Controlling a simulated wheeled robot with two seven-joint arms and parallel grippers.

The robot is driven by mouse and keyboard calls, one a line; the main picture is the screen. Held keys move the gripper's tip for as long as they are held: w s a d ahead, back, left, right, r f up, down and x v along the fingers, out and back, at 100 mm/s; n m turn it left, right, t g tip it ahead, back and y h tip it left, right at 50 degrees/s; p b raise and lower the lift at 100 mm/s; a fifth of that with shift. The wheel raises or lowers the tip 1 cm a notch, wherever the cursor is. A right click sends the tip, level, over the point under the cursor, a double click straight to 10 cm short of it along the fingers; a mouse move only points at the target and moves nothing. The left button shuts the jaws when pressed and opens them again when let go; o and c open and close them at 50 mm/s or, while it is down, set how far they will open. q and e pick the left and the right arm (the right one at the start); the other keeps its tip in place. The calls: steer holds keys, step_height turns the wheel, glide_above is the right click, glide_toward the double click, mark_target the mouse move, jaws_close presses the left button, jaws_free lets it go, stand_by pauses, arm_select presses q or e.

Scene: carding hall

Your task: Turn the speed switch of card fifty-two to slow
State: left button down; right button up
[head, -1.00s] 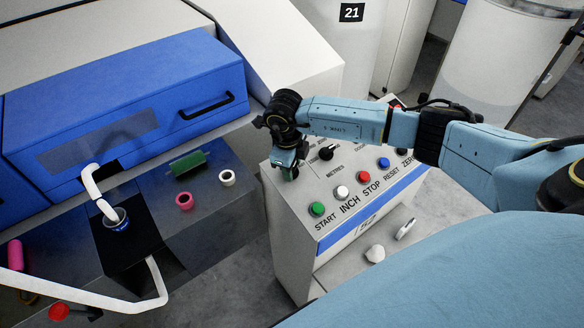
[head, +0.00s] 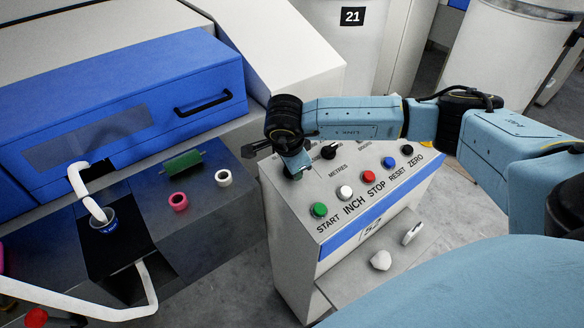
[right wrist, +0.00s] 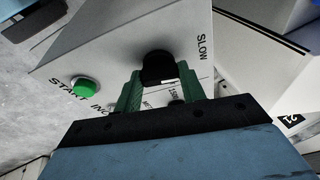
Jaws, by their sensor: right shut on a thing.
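The control box of card fifty-two (head: 290,235) stands below my right arm, with "52" on its front. My right gripper (head: 297,174) is low over the panel's far left corner and hides the speed switch in the head view. In the right wrist view, the black knob of the speed switch (right wrist: 158,68) sits between the green fingers of my right gripper (right wrist: 160,85), which are shut on it. The word SLOW (right wrist: 203,47) is printed beside the knob. I cannot tell which way the knob points. My left gripper is not in view.
A second black knob (head: 328,151) is close right of the gripper. A green START button (head: 319,210), white INCH button (head: 344,192), red STOP button (head: 369,175) and blue RESET button (head: 389,162) line the panel. A blue machine cover (head: 125,110) is at left.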

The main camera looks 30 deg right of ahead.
steer(key=shift+n+b, duration=0.35)
steer(key=shift+n, duration=0.25)
steer(key=shift+n+t, duration=0.3)
steer(key=o, duration=1)
steer(key=v, duration=1.3)
steer(key=shift+a+r, duration=0.15)
steer(key=shift+r, duration=0.05)
steer(key=shift+s, duration=0.1)
